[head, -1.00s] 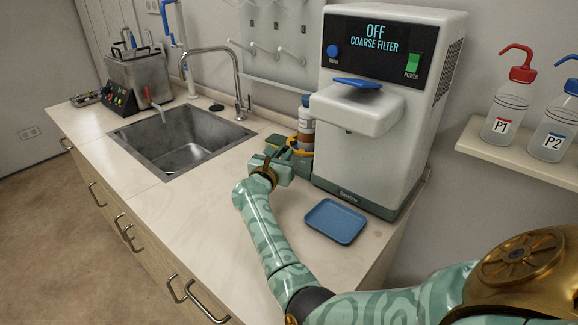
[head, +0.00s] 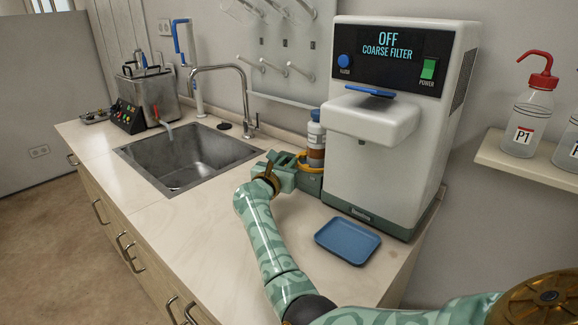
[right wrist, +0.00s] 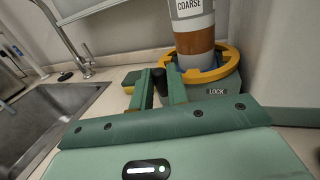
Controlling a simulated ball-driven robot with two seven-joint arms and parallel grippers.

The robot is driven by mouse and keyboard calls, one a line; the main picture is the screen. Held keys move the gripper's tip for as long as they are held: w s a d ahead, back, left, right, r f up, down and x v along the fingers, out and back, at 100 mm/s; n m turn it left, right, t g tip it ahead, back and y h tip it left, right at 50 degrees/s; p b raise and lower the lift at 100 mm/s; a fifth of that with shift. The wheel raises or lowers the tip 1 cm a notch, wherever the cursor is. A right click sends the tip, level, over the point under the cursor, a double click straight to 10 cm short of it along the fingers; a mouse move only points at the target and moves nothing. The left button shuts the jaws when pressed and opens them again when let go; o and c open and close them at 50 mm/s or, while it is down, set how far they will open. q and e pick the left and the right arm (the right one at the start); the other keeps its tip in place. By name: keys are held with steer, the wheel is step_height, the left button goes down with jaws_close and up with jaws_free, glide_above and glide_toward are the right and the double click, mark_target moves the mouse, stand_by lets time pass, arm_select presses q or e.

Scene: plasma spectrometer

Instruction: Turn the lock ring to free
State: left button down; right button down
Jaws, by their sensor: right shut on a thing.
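The yellow lock ring (right wrist: 222,68) sits around the foot of a cartridge (right wrist: 192,30) labelled COARSE, on a green housing (right wrist: 225,88) marked LOCK. The ring also shows in the head view (head: 308,166), beside the spectrometer, partly hidden by my gripper. A dark handle (right wrist: 175,76) stands at the ring's left side in the right wrist view. My right gripper (right wrist: 168,84) is shut on this handle, its two fingers on either side of it. It also shows in the head view (head: 280,172). The cartridge stands upright. My left gripper is not in view.
The white spectrometer (head: 385,165) stands right of the housing; its screen reads OFF, COARSE FILTER. A blue tray (head: 347,241) lies in front of it. The sink (head: 185,155) is to the left. A small green and yellow block (right wrist: 131,78) is left of the fingers.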

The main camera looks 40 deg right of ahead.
steer(key=shift+w+a+r, duration=0.2)
steer(key=shift+w+a, duration=0.2)
steer(key=shift+a, duration=0.05)
steer(key=c, duration=1.5)
jaws_free()
steer(key=shift+w+a+f, duration=0.1)
steer(key=shift+w, duration=0.05)
steer(key=shift+o, duration=0.6)
steer(key=shift+w+a+f+t, duration=0.15)
steer(key=shift+w+t, duration=0.1)
steer(key=shift+t, duration=0.05)
steer(key=shift+s+f, duration=0.1)
steer(key=shift+s, duration=0.05)
